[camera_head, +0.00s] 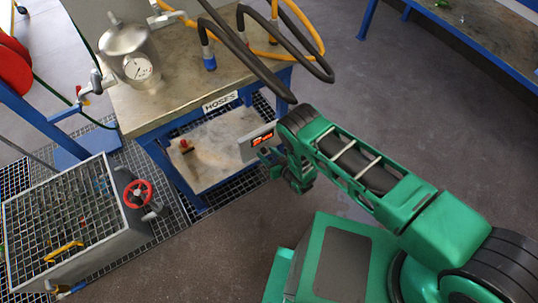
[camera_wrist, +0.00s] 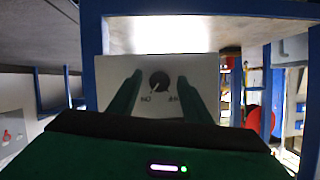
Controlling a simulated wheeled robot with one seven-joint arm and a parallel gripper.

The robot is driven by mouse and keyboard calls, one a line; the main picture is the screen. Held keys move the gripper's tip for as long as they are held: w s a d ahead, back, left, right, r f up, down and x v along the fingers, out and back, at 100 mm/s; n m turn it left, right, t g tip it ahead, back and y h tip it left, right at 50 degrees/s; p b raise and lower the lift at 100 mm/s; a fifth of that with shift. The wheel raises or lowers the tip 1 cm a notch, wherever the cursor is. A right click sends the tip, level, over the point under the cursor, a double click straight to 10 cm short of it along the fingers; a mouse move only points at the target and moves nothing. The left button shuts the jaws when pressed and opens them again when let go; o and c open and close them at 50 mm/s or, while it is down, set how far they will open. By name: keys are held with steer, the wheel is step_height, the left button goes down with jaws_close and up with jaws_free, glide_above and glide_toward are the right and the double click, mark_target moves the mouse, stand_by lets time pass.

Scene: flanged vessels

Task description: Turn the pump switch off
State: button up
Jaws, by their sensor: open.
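The pump switch is a dark round knob (camera_wrist: 159,80) on a pale panel (camera_wrist: 205,68) in the wrist view. Two small labels sit below it and look upside down; a light mark on the knob seems to slant toward the lower left one, but it is too small to be sure. My gripper (camera_wrist: 158,86) is open, with one green finger on each side of the knob and a gap to each. I cannot tell how far the fingertips are from the panel. In the head view, a grey box with a red display (camera_head: 262,140) is beside my gripper, which is mostly hidden.
A blue-framed table (camera_head: 180,105) labelled HOSES carries a gauge vessel (camera_head: 131,58) and black hoses (camera_head: 245,55). A grated bin (camera_head: 75,225) with a red handwheel (camera_head: 138,193) stands at left.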

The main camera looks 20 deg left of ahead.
steer(key=shift+c, duration=0.4)
steer(key=c, duration=1)
steer(key=shift+d, duration=0.35)
steer(key=shift+a, duration=0.2)
steer(key=shift+a+n+h, duration=0.15)
steer(key=shift+n+h, duration=0.15)
steer(key=shift+n, duration=0.1)
steer(key=n+t, duration=0.1)
steer(key=n, duration=0.1)
steer(key=n+t+h, duration=0.1)
steer(key=n, duration=0.1)
steer(key=shift+s+a+t+h, duration=0.1)
steer(key=shift+a+t+h, duration=0.05)
steer(key=shift+t+h, duration=0.2)
steer(key=n+t, duration=0.2)
steer(key=n, duration=0.1)
steer(key=shift+s+a+f+h, duration=0.1)
steer(key=shift+s+h, duration=0.05)
steer(key=shift+h, duration=0.2)
steer(key=shift+s+a+f+n+t, duration=0.1)
steer(key=shift+n+t, duration=0.75)
steer(key=shift+n, duration=0.75)
